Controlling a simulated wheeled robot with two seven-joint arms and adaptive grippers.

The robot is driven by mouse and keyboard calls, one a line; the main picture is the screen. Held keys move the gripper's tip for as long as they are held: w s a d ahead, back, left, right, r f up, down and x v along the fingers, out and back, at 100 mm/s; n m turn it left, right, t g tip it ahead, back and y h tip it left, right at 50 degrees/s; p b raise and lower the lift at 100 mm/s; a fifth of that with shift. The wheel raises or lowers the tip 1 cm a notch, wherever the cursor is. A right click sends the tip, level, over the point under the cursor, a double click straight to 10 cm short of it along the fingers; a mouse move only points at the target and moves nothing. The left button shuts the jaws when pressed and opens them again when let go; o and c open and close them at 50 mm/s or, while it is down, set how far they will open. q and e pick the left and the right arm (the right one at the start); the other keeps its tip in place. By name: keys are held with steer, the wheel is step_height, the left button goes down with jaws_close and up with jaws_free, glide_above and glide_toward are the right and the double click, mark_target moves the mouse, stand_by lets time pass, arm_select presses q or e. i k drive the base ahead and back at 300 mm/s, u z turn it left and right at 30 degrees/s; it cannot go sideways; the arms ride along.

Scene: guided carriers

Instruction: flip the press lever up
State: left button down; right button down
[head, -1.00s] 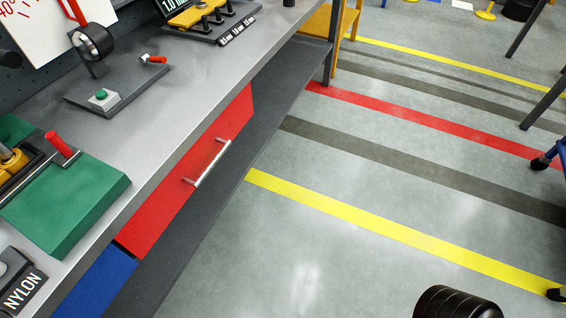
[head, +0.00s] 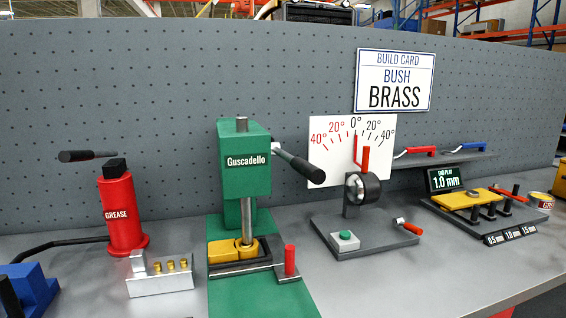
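The green press (head: 245,172), labelled Guscadello, stands on the bench in the middle of the head view. Its lever (head: 297,165) has a black grip and leaves the right side of the press head. It slants down to the right, with the grip end lowest. The press ram comes down onto a yellow fixture (head: 233,250) on the green base (head: 262,298). A red upright handle (head: 290,260) stands on a bar at the fixture's right. Neither of my grippers shows in the head view.
A red grease pump (head: 122,213) and a silver block with brass bushes (head: 160,276) stand left of the press. An angle gauge (head: 362,190) stands close on its right. An end play gauge (head: 478,205) is further right. A pegboard (head: 160,140) closes the back.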

mark_target(313, 175)
steer(key=k, duration=1.35)
steer(key=z, duration=0.35)
steer(key=i, duration=0.45)
steer(key=z, duration=0.7)
steer(key=i, duration=1.45)
steer(key=u, duration=0.5)
